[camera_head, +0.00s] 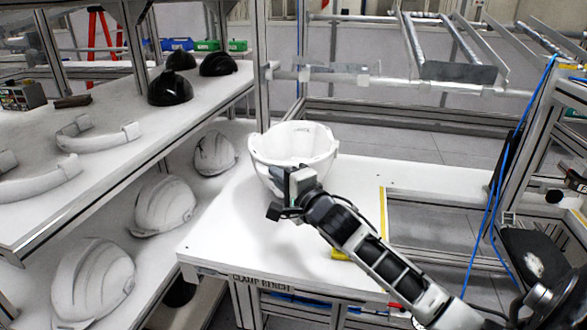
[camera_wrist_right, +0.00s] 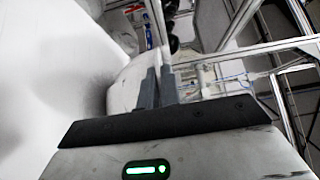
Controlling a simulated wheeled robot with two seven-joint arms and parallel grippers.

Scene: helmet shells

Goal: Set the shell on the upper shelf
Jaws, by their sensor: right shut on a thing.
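The white helmet shell (camera_head: 293,142) is open side up over the white bench (camera_head: 225,240) in the head view. My right gripper (camera_head: 285,183) is shut on the near side of its wall. In the right wrist view the fingers (camera_wrist_right: 156,88) stand against the pale shell (camera_wrist_right: 124,88). Whether the shell touches the bench is hard to tell. The upper shelf (camera_head: 112,103) is at the left, higher than the bench. My left gripper is not in view.
Black helmets (camera_head: 170,88) stand at the far end of the upper shelf, and white curved bands (camera_head: 95,137) lie nearer. White shells (camera_head: 163,205) sit on the lower shelf. A metal post (camera_head: 258,75) rises between shelf and bench. A blue cable (camera_head: 497,185) hangs at the right.

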